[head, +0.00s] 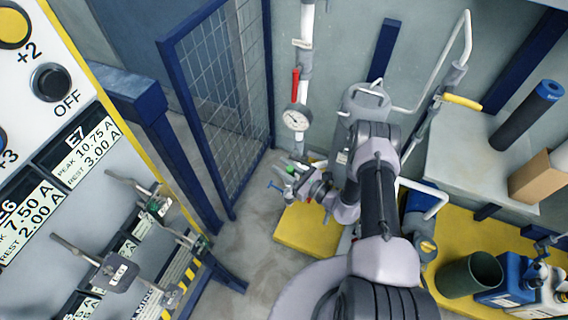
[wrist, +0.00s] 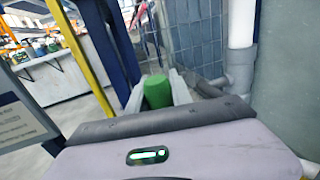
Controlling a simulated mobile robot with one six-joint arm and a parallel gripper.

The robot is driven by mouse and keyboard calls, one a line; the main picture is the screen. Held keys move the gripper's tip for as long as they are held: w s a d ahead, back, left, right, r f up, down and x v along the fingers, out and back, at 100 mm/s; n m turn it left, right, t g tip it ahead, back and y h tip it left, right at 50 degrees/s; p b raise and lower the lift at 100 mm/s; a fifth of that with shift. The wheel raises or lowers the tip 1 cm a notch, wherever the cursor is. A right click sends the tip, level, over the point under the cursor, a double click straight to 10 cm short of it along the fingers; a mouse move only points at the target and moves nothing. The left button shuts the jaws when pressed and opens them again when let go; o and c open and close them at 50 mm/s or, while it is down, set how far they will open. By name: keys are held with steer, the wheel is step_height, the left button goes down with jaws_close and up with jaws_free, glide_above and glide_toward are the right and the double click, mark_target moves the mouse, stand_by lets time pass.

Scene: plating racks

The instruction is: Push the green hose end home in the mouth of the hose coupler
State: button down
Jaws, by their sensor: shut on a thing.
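My gripper (head: 300,182) is at the foot of the back wall, below the pressure gauge. In the wrist view its two pale fingers are shut on the green hose end (wrist: 157,92), a short green cylinder standing up between them. In the head view only a small bit of green (head: 291,168) shows at the fingertips. I cannot clearly pick out the hose coupler or its mouth in either view. I cannot tell whether the hose end touches it.
A gauge (head: 296,119) and red-handled valve (head: 295,84) sit on the vertical pipe above my gripper. A blue mesh fence (head: 222,95) stands to the left. A yellow platform (head: 308,232) lies below. A labelled panel (head: 60,170) fills the left side.

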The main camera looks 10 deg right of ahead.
steer(key=shift+f, duration=0.1)
step_height(320, 180, down, 6)
steer(key=b, duration=0.4)
steer(key=shift+r, duration=0.2)
steer(key=shift+f, duration=2.2)
stand_by(0.6)
steer(key=c, duration=1.1)
jaws_free()
steer(key=shift+s+d, duration=0.1)
